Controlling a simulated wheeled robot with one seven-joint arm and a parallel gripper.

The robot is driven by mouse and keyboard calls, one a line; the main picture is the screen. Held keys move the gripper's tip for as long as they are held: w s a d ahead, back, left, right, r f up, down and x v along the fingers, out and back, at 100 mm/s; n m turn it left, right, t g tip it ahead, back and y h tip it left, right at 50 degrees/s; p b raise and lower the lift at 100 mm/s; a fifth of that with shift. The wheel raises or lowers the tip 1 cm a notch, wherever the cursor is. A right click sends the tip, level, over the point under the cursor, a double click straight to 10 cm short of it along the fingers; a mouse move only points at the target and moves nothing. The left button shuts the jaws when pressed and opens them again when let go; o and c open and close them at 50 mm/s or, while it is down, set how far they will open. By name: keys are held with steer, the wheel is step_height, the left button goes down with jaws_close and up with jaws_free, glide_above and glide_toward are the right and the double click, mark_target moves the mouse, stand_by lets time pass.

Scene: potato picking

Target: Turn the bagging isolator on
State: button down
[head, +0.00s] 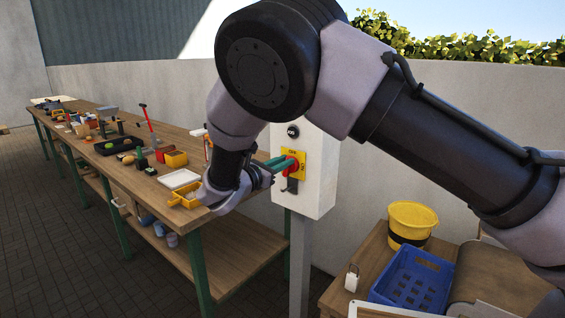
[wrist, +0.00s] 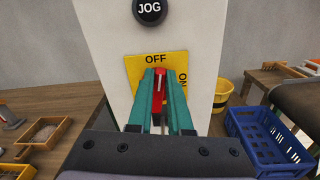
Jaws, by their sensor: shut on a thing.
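The isolator is a red handle (wrist: 160,84) on a yellow plate (wrist: 134,67) fixed to a white box (head: 318,180) on a grey post. The plate reads OFF at the top and ON, turned sideways, at the right. In the wrist view the handle stands upright, pointing at OFF. My gripper (wrist: 160,78) has green fingers, one on each side of the red handle, and is shut on it. In the head view my gripper (head: 285,164) reaches the front of the box from the left. The fingers hide part of the handle and plate.
A black JOG button (wrist: 150,10) sits above the plate. A long wooden bench (head: 240,241) with many small items stands at the left. A yellow bucket (head: 412,222) and a blue crate (head: 412,278) stand on a lower table at the right.

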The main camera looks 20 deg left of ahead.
mark_target(297, 167)
steer(key=m, duration=0.4)
steer(key=d+f+m, duration=0.1)
steer(key=m, duration=0.6)
steer(key=shift+s+d+f+m, duration=0.3)
steer(key=shift+s+d+m, duration=0.05)
steer(key=shift+s+m, duration=0.05)
steer(key=shift+f+m, duration=0.25)
steer(key=shift+m, duration=0.7)
steer(key=shift+f+m, duration=0.2)
steer(key=shift+m, duration=0.75)
steer(key=c, duration=0.8)
jaws_free()
steer(key=shift+c, duration=0.2)
steer(key=v, duration=1.1)
